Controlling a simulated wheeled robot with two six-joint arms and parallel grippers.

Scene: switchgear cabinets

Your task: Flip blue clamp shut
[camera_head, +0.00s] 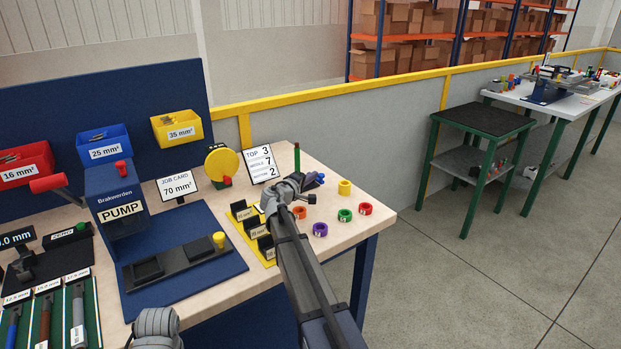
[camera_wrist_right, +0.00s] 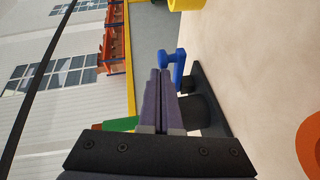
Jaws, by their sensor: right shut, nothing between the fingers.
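The blue clamp (camera_head: 319,178) shows as a small blue handle near the back right of the workbench, partly hidden by my right gripper (camera_head: 301,184). In the right wrist view the blue clamp (camera_wrist_right: 179,66) has a T-shaped handle standing out from a black base (camera_wrist_right: 212,100) with dark round parts. My right gripper (camera_wrist_right: 160,76) is shut and empty. Its fingertips are close beside the blue handle in that picture; I cannot tell whether they touch. My left gripper's fingers are not in view; only a grey part of my arm shows at the bottom of the head view.
A green post (camera_head: 297,157) stands behind the right gripper. Yellow (camera_head: 344,187), red (camera_head: 365,208), green and purple rings lie on the bench's right end.

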